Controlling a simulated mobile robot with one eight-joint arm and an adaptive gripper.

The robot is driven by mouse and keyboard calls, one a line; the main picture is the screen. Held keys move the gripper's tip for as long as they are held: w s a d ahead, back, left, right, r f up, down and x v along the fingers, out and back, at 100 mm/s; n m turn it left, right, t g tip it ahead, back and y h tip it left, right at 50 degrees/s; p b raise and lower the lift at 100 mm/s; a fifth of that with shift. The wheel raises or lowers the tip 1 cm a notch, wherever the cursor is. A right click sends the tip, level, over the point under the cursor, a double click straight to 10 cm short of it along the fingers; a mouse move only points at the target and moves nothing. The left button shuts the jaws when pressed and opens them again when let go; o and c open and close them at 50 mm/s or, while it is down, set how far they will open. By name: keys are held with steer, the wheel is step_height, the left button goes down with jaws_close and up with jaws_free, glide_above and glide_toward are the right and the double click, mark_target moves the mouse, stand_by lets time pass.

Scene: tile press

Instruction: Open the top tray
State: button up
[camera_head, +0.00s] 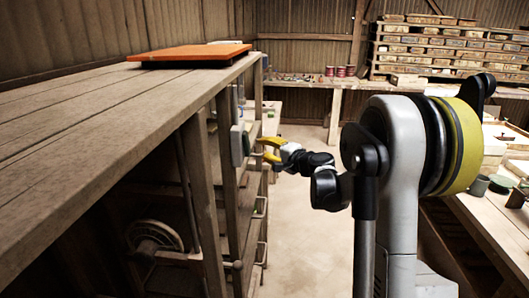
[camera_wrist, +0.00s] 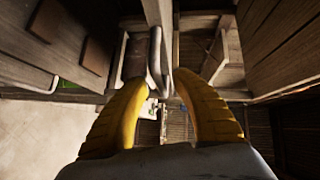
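My gripper (camera_head: 268,149) is open, with its yellow fingers apart, beside the open side of the wooden workbench. The wrist view shows the two fingers (camera_wrist: 159,82) spread, with a grey metal handle (camera_wrist: 155,55) between or just beyond their tips. I cannot tell whether they touch it. The handle runs along the end of a wooden board (camera_wrist: 157,12), which seems to be a tray front. In the head view the top tray is mostly hidden behind the bench posts and my gripper, so I cannot tell how far out it stands.
An orange panel (camera_head: 190,53) lies on the workbench top (camera_head: 90,110). A pale box (camera_head: 237,145) is on a bench post close to my gripper. Another metal handle (camera_wrist: 30,86) shows in the wrist view. The floor (camera_head: 300,215) is clear. A second bench (camera_head: 490,220) stands at right.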

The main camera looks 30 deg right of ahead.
steer(key=shift+w, duration=0.1)
jaws_close()
steer(key=shift+d, duration=0.1)
steer(key=s+d, duration=0.6)
steer(key=d, duration=0.3)
steer(key=s+d+p, duration=0.1)
steer(key=s+d, duration=0.6)
steer(key=d, duration=0.2)
steer(key=shift+d, duration=0.4)
jaws_free()
steer(key=shift+w, duration=0.1)
